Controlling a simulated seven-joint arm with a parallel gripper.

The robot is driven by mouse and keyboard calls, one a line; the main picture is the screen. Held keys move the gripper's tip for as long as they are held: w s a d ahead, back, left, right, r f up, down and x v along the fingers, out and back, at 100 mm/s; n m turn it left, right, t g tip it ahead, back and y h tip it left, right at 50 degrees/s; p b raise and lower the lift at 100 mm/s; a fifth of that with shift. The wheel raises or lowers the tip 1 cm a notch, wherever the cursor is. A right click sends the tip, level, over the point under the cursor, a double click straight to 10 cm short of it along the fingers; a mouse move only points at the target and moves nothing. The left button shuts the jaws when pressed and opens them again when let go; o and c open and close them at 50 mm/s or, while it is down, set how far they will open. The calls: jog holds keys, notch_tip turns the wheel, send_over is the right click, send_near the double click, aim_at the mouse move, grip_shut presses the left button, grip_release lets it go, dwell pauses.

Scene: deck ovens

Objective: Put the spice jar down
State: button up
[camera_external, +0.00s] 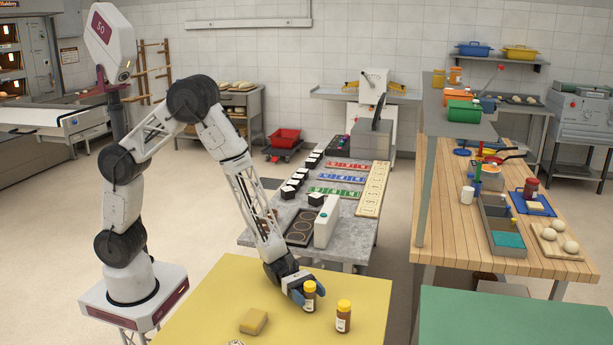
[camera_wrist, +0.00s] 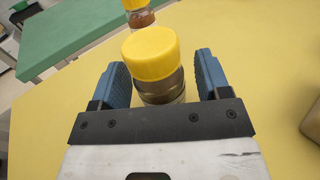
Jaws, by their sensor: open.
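Two spice jars with yellow lids and brown contents stand upright on the yellow table (camera_external: 215,285). One spice jar (camera_external: 309,297) is at my gripper (camera_external: 299,297). In the wrist view this jar (camera_wrist: 153,62) stands between the two blue fingers of my gripper (camera_wrist: 160,82), with a gap visible beside the right finger; whether it touches the left finger is unclear. My gripper is open around it. The other spice jar (camera_external: 343,317) stands to the right, apart from my gripper; it also shows at the top of the wrist view (camera_wrist: 140,17), partly cut off.
A tan sponge-like block (camera_external: 253,321) lies on the yellow table to the left of the jars. A green table (camera_external: 480,318) stands to the right across a gap. A grey bench (camera_external: 352,235) with stencils and small boxes is behind. The yellow tabletop has free room left of the jars.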

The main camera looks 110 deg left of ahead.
jog(key=shift+a, duration=0.1)
jog(key=shift+v, duration=3.8)
jog(key=shift+s+f, duration=0.1)
jog(key=shift+s, duration=0.05)
